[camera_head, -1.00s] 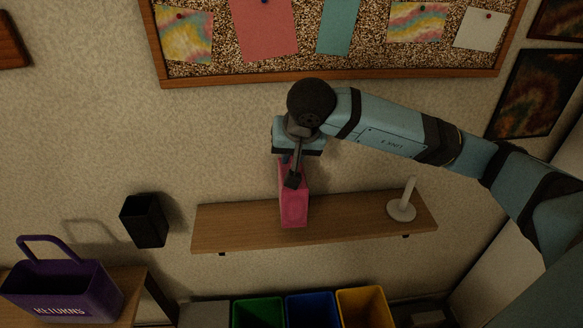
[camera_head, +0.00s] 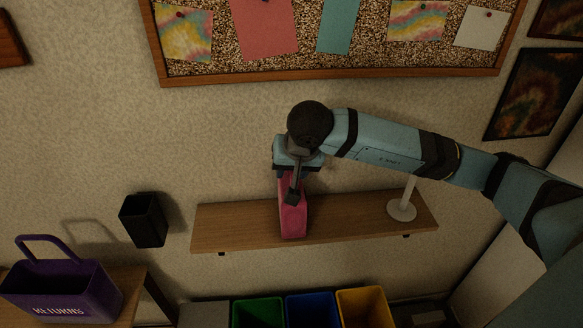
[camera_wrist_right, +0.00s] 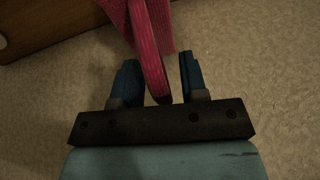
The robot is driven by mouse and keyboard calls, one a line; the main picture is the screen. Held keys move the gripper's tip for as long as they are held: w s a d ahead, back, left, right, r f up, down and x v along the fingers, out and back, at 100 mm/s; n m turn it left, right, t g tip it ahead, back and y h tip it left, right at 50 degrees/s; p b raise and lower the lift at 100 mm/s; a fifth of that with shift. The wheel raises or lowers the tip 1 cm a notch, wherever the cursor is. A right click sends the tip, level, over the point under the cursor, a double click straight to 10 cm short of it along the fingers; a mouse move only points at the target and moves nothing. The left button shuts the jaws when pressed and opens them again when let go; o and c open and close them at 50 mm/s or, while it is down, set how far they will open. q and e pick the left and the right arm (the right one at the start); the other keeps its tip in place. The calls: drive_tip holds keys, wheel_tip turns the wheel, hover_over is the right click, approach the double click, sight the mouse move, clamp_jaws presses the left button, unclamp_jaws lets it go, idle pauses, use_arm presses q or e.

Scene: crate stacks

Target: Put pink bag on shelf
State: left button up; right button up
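The pink bag (camera_head: 293,218) hangs upright below my right gripper (camera_head: 292,190), in front of or over the wooden shelf (camera_head: 235,228), left of the shelf's middle. In the head view I cannot tell whether its base touches the board. The gripper and wrist hide the top of the bag in the head view. My left gripper is not in view.
A pale upright holder with a round base (camera_head: 402,211) stands on the shelf's right. A black cup (camera_head: 144,220) is on the wall at left. A purple basket (camera_head: 65,290) sits lower left. Green (camera_head: 258,314), blue (camera_head: 312,311) and yellow (camera_head: 364,308) bins stand below.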

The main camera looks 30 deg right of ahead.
drive_tip(key=shift+r, duration=0.45)
drive_tip(key=v, duration=1.1)
drive_tip(key=shift+r, duration=0.2)
drive_tip(key=shift+s, duration=0.2)
